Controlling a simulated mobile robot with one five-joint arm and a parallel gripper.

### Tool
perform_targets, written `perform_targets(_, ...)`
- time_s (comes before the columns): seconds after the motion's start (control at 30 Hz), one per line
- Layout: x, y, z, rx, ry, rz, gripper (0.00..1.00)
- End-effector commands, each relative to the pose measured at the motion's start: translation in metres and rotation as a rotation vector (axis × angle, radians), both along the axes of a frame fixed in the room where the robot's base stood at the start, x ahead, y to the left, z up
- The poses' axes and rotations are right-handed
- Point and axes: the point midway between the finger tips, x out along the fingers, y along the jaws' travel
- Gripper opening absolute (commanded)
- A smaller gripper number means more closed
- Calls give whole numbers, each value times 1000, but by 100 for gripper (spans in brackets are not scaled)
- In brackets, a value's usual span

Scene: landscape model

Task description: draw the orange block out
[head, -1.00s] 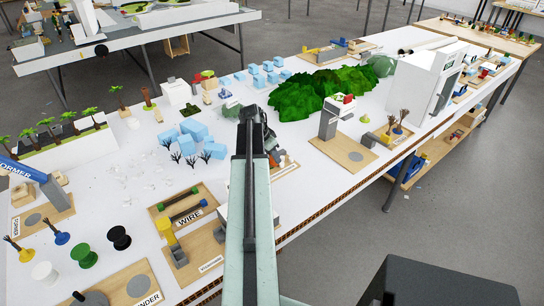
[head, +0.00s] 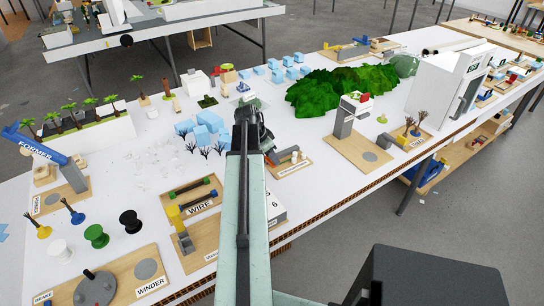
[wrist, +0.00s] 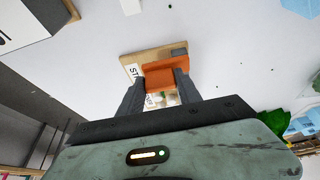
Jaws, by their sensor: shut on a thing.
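In the wrist view the orange block (wrist: 166,76) sits between the two dark fingers of my gripper (wrist: 157,88), which are shut on it. The block lies at a small wooden board (wrist: 131,62) that carries a partly hidden white label. Something small and pale shows between the fingers below the block. In the head view my gripper (head: 268,150) is beside a wooden station board (head: 289,170), and my arm hides part of that area. I cannot tell from these views whether the block is still inside its holder.
A green hill (head: 335,90) stands behind and to the right of my gripper. Light blue blocks (head: 208,122) and bare trees are to the left. A grey post on a wooden board (head: 358,152) is to the right. The table's front edge (head: 335,203) runs close by.

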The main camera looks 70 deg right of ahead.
Motion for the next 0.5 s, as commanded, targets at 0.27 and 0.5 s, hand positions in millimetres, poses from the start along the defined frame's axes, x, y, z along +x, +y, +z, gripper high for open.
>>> perform_targets(0.27, -5, -4, -1, 2, -10, -10, 63)
perform_targets(0.5, -6, -3, 7, 1, -9, -14, 63)
